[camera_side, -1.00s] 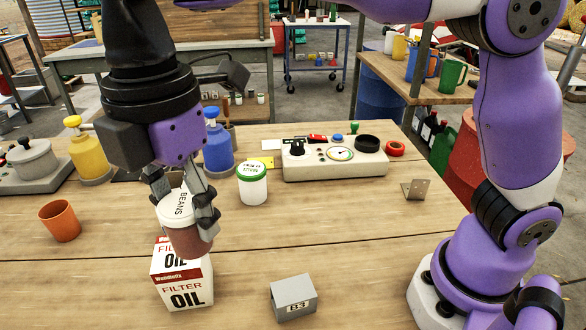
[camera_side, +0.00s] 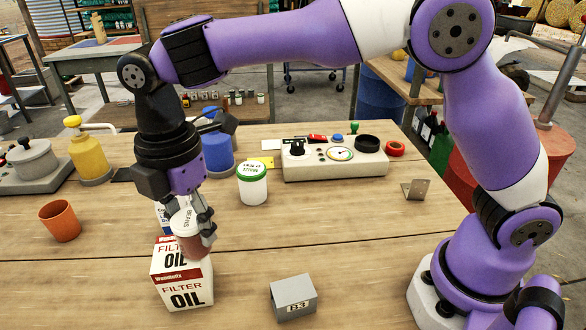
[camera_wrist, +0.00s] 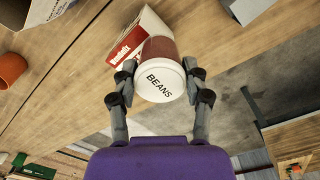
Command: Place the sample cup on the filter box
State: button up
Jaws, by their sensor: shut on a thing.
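The sample cup, brown with a white lid marked BEANS (camera_side: 186,222), is held in my gripper (camera_side: 204,224). The cup is tilted, and the fingers close on both sides near its lid. The filter box (camera_side: 186,290), white and red with OIL print, stands on the bench just below the cup. In the side view the cup overlaps the box's upper right part; I cannot tell whether they touch. In the wrist view the lid (camera_wrist: 160,82) lies between the fingertips (camera_wrist: 160,88), with the box (camera_wrist: 126,42) partly hidden behind the cup.
A green-lidded jar (camera_side: 252,186) stands right of the cup. An orange cup (camera_side: 60,222) is at left, and a grey B3 block (camera_side: 293,298) is right of the box. A blue-and-white carton (camera_side: 163,217) is partly hidden behind my gripper. An instrument panel (camera_side: 335,165) sits farther back.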

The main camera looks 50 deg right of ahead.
aim_at(189, 217)
jog(key=o, duration=1.2)
jog(key=shift+f, duration=0.1)
jog(key=shift+c, duration=0.2)
notch_tip(189, 217, up, 12)
jog(key=d+r+m+t, duration=0.1)
jog(key=d+r+m, duration=0.1)
jog(key=d+m, duration=0.25)
jog(key=s+d+f+m+t, duration=0.2)
jog(key=s+d+f+m, duration=0.2)
jog(key=s+d+m, duration=0.2)
jog(key=s+d+f+m+t, duration=0.2)
jog(key=s+d+f+m, duration=0.3)
jog(key=d+m, duration=0.4)
jog(key=shift+s+d+f+m+t, duration=0.2)
jog(key=shift+s+d+m+t, duration=0.2)
jog(key=shift+d, duration=0.6)
